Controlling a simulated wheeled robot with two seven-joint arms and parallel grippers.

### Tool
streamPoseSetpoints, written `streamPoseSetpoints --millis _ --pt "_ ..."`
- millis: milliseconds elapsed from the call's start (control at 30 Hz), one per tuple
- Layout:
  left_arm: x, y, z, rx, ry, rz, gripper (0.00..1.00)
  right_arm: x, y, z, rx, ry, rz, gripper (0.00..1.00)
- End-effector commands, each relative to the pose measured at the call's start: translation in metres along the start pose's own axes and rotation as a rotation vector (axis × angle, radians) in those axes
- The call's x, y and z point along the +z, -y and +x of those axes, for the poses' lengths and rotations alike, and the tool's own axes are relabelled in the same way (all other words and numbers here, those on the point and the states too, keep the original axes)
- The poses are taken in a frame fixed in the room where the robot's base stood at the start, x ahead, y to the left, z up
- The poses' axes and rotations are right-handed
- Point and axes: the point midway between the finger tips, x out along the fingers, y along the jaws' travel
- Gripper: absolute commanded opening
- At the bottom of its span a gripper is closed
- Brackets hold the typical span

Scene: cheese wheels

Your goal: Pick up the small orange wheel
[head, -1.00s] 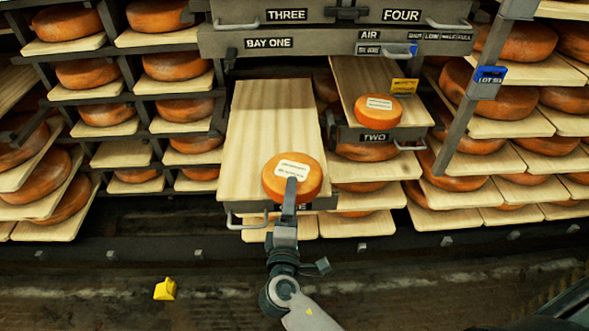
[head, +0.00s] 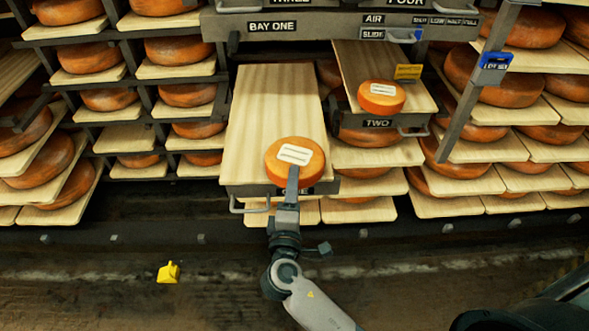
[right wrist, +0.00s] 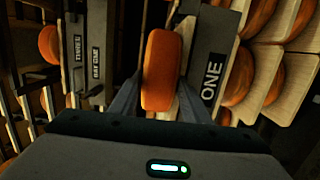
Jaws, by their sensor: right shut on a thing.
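The small orange wheel (head: 296,158) with a white label is at the front end of the long pale board (head: 270,100) pulled out on the left. My right gripper (head: 293,176) reaches it from the front, low in the head view. In the right wrist view the wheel (right wrist: 162,70) stands between the two fingers (right wrist: 160,98), which are shut on its sides. I cannot tell whether the wheel touches the board or is just above it. My left gripper is not in view.
A second labelled orange wheel (head: 381,97) sits on the shorter pulled-out board marked TWO. Racks of larger wheels (head: 66,60) stand on both sides. A metal handle (head: 250,206) juts below the board front. A yellow object (head: 168,272) lies on the floor.

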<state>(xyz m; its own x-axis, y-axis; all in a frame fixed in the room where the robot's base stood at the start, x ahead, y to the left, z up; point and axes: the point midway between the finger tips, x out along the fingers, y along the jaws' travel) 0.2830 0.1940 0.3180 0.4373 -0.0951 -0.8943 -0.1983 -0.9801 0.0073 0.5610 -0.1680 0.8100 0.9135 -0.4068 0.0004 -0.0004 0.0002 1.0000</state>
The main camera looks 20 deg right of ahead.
Motion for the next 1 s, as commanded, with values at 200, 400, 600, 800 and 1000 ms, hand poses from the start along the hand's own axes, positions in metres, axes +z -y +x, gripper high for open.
streamPoseSetpoints --millis 200,400,600,800,1000 --pt "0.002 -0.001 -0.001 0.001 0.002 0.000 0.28 0.000 -0.006 0.000 0.004 0.000 0.002 0.00" --pt "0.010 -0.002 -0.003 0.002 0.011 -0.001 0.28 0.000 -0.021 0.000 0.005 0.000 0.004 0.00" --pt "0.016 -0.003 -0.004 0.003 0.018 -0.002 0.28 0.000 -0.043 0.000 0.006 0.001 0.006 0.00" --pt "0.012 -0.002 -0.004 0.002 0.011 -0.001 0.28 0.023 -0.058 0.009 0.008 0.001 0.001 0.00" --pt "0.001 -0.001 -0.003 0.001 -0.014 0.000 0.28 0.054 -0.078 0.021 0.009 0.002 0.002 0.00"
